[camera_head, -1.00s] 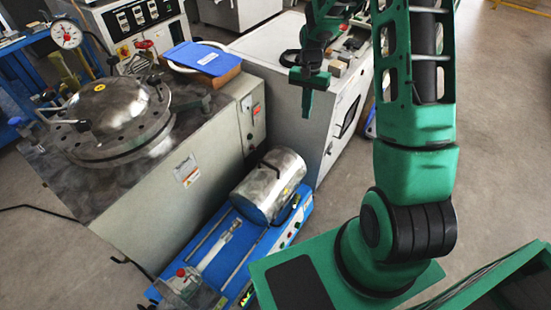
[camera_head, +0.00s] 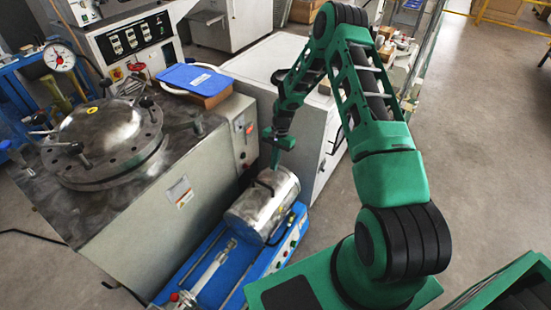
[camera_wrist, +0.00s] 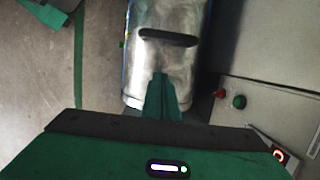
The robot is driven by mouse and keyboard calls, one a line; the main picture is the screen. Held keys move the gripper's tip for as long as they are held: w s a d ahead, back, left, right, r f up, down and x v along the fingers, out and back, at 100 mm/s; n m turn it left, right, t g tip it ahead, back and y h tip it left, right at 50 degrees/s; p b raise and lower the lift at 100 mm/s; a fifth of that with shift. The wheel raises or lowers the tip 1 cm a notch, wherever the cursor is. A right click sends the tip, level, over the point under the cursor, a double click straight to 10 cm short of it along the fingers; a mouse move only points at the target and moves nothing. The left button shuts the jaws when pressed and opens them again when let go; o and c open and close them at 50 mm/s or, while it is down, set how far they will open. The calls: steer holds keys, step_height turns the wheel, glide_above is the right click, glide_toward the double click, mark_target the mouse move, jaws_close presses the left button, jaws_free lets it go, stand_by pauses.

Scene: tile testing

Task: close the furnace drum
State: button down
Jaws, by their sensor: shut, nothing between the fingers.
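The furnace drum (camera_head: 255,212) is a shiny silver cylinder lying on the blue machine base (camera_head: 212,262). A dark bar-like handle shows on its upper side. My gripper (camera_head: 275,163) is shut and empty, pointing down at the far upper end of the drum. In the wrist view, the shut green fingers (camera_wrist: 160,95) overlap the near part of the drum (camera_wrist: 178,65), with the dark handle (camera_wrist: 168,38) beyond their tips. I cannot tell whether the fingers touch the drum.
A large grey cabinet (camera_head: 160,215) with a round metal lid stands left of the drum. A white cabinet (camera_head: 262,65) stands behind my gripper. In the wrist view, red and green buttons (camera_wrist: 239,101) sit on a grey panel at right. Open floor (camera_head: 480,130) lies at right.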

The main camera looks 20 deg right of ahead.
glide_above(270, 183)
steer(key=w+d, duration=0.1)
steer(key=d, duration=0.1)
steer(key=x, duration=0.4)
steer(key=shift+w+d+f, duration=0.3)
steer(key=shift+f, duration=0.2)
steer(key=shift+s+a+r, duration=0.25)
steer(key=shift+s+a, duration=0.05)
steer(key=shift+a, duration=0.15)
steer(key=shift+s+a+r, duration=0.25)
steer(key=shift+s+a, duration=0.05)
steer(key=shift+a, duration=0.2)
steer(key=shift+s+a+r, duration=0.15)
steer(key=shift+s+a, duration=0.25)
steer(key=shift+a, duration=0.25)
steer(key=shift+d, duration=0.25)
steer(key=shift+s, duration=0.1)
